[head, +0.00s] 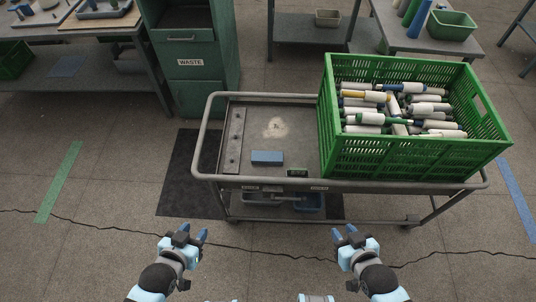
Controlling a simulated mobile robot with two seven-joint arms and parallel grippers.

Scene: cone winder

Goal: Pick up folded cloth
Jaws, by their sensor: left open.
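A flat blue rectangle, which looks like the folded cloth (267,158), lies on the grey top of the cart (300,135), left of the green crate and near the cart's front edge. My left gripper (185,236) is open and empty in front of the cart, lower and left of the cloth. My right gripper (345,233) is in front of the cart, right of the cloth, with nothing seen in it. Its fingertips look close together, and its opening is unclear. Neither gripper touches the cart or cloth.
A green crate (415,155) full of yarn cones fills the cart's right side. A raised tube rail (203,135) edges the cart's left. A pale patch (276,128) lies behind the cloth, and a small dark device (297,173) right of it. A green waste cabinet (195,60) stands behind.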

